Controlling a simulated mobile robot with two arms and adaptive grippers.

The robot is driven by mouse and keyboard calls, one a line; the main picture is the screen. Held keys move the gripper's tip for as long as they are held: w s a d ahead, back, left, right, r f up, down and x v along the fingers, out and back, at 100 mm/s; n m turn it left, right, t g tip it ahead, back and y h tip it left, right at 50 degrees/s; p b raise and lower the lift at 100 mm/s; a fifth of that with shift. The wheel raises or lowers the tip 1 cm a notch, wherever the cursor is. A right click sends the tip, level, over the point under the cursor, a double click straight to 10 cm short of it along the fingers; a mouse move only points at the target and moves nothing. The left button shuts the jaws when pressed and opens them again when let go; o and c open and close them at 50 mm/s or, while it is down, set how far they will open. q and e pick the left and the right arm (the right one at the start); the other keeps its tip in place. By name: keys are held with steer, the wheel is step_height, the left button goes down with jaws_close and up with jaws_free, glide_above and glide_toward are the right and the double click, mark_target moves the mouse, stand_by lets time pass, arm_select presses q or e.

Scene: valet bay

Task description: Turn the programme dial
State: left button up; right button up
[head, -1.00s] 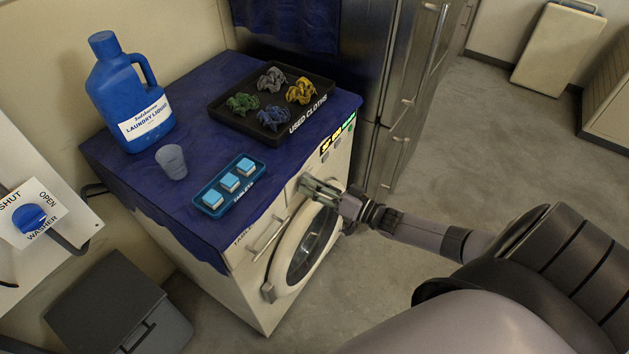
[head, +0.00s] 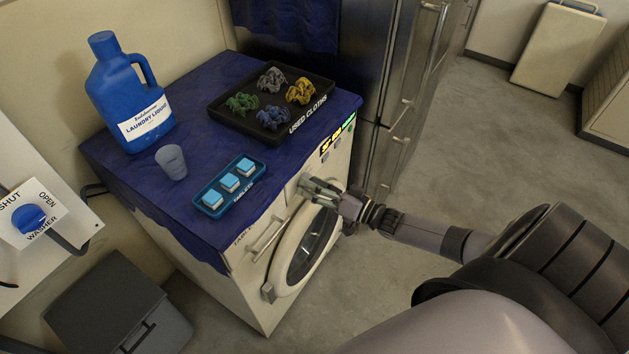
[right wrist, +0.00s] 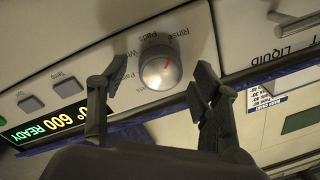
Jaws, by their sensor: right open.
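The programme dial (right wrist: 160,68) is a round silver knob with a red pointer mark on the washer's front panel, ringed by labels such as Rinse and Pads. It shows in the right wrist view, upside down. My right gripper (right wrist: 153,85) is open, its two dark fingers on either side of the dial with gaps; I cannot tell whether they touch it. In the head view my right gripper (head: 308,187) is at the front of the washer (head: 250,292), above the round door, and covers the dial. My left gripper is not in view.
On the blue-covered washer top are a laundry liquid jug (head: 125,95), a cup (head: 172,162), a tablet tray (head: 205,208) and a black tray of cloths (head: 222,119). A lit display (right wrist: 40,125) reads READY. A drawer handle (right wrist: 295,22) is near the dial. Floor at right is clear.

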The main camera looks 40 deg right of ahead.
steer(key=v, duration=1.2)
steer(key=shift+w+d, duration=0.1)
